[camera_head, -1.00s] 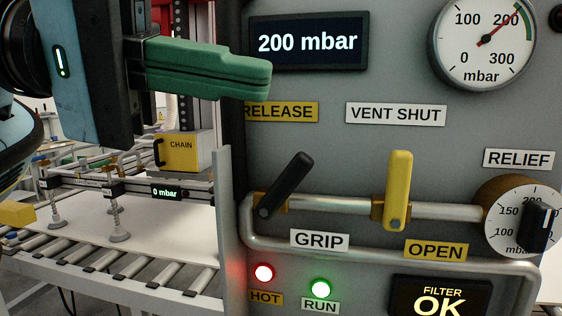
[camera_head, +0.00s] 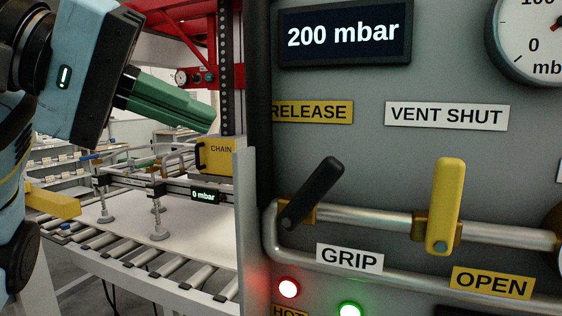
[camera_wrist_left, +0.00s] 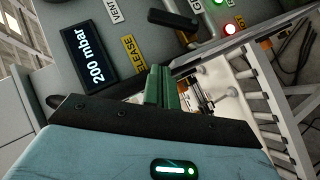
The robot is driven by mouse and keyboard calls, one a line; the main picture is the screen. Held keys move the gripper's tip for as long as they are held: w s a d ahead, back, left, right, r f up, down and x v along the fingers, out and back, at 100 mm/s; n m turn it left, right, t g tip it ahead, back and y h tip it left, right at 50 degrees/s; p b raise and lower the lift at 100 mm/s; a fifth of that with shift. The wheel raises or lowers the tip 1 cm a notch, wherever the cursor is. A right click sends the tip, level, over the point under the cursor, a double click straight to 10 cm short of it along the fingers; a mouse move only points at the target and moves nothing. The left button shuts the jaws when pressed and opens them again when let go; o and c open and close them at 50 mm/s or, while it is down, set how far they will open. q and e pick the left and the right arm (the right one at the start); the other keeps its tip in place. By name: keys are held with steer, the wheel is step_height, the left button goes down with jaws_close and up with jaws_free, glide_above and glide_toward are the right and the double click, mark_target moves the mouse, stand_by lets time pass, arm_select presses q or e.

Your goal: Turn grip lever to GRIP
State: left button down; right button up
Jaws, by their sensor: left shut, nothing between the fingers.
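The black grip lever (camera_head: 312,193) is mounted on a pipe on the grey panel. It is tilted, with its handle up and to the right and its pivot at the lower left. The RELEASE label (camera_head: 312,112) is above it and the GRIP label (camera_head: 349,259) below it. The lever also shows in the left wrist view (camera_wrist_left: 173,19). My left gripper (camera_head: 209,124), with green fingers, is shut and empty. It is up and to the left of the lever, apart from it. The fingers also show in the left wrist view (camera_wrist_left: 158,72). My right gripper is not in view.
A yellow lever (camera_head: 445,200) stands upright on the same pipe to the right, above the OPEN label (camera_head: 491,283). The display (camera_head: 345,36) reads 200 mbar. A roller conveyor (camera_head: 150,266) with a white sheet and suction cups lies left of the panel edge.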

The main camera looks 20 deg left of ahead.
mark_target(309, 196)
arm_select(q)
steer(key=w+d+f, duration=0.5)
steer(key=d, duration=0.2)
steer(key=shift+d+f, duration=0.15)
steer(key=shift+d, duration=0.2)
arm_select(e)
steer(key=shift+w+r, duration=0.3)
arm_select(q)
steer(key=shift+d, duration=0.15)
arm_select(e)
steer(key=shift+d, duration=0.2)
